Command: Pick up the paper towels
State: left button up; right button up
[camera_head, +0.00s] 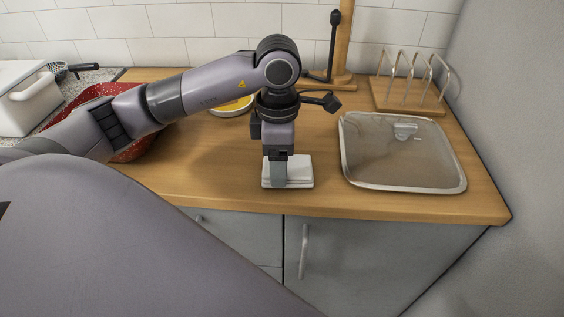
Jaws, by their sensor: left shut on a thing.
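A small white, flat, stacked block, which looks like the paper towels (301,173), is near the front edge of the wooden counter (226,187). My left gripper (280,179) comes down over it from above, with a finger in front of its near side. The gripper is shut on the white stack. The far finger is hidden. I cannot tell whether the stack rests on the counter or is slightly lifted. My right gripper is not in view.
A glass lid or tray (403,155) lies to the right, close to the stack. A wire rack on a wooden base (410,100) and a wooden post (345,40) stand behind. A yellow-and-white dish (231,107) and a red tray (135,152) are to the left.

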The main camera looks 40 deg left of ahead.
pick_arm(q)
notch_tip(320, 180, up, 7)
jog(key=shift+w+f, duration=0.1)
notch_tip(320, 180, up, 13)
jog(key=p, duration=0.3)
jog(key=shift+p, duration=0.3)
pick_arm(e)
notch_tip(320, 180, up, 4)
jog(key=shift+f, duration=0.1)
